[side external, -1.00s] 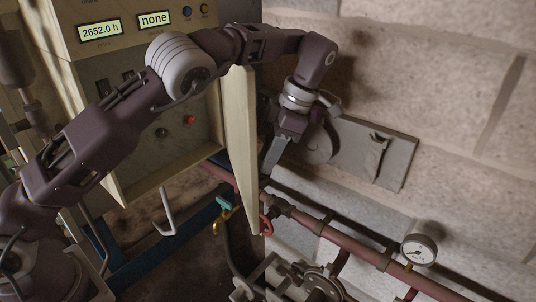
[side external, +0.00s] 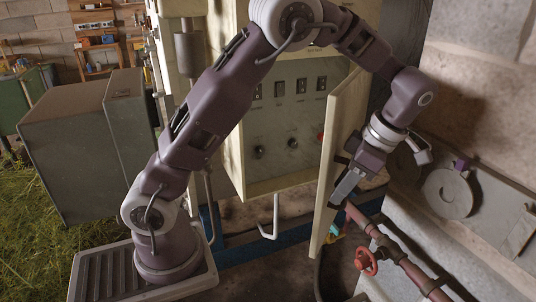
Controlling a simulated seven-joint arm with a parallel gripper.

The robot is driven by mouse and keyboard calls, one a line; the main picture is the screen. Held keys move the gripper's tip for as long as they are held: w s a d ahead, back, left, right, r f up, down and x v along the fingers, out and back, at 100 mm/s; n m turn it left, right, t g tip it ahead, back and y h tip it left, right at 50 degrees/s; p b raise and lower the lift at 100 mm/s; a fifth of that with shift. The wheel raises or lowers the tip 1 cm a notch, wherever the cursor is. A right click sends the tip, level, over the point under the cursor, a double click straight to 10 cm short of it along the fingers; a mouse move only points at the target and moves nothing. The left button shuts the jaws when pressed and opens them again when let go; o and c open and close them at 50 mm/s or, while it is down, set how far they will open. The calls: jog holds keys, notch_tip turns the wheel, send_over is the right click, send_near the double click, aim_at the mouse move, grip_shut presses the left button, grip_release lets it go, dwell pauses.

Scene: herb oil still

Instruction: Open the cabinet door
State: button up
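The cream cabinet (side external: 232,150) hangs in the middle of the side view, with dark switches and knobs on its inner panel. Its door (side external: 337,150) is swung out wide from the right side, showing its edge and a narrow strip of face. My gripper (side external: 343,192) is at the outer, right side of the door, low down, with its fingers pointing down and left. It is close to the door or touching it; I cannot tell which. The finger gap is not clear. No handle is visible on the door.
A red valve wheel (side external: 366,262) and a rusty pipe (side external: 400,262) lie below and right of the door. A grey block wall (side external: 475,90) stands at right. A pale hook-shaped handle (side external: 270,220) sticks out under the cabinet. A green-grey box (side external: 70,140) stands at left.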

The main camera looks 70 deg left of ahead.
jog(key=s+a+m+t, duration=0.1)
jog(key=s+a, duration=0.3)
jog(key=a, duration=0.5)
jog(key=s+a+m+y, duration=0.1)
jog(key=s+a+m, duration=0.3)
jog(key=a, duration=0.5)
jog(key=shift+s+m+t, duration=0.3)
jog(key=shift+s+t, duration=0.1)
jog(key=shift+s, duration=0.25)
notch_tip(320, 180, up, 6)
jog(key=x, duration=0.6)
jog(key=shift+w+d+f, duration=0.15)
jog(key=shift+f, duration=0.1)
grip_shut()
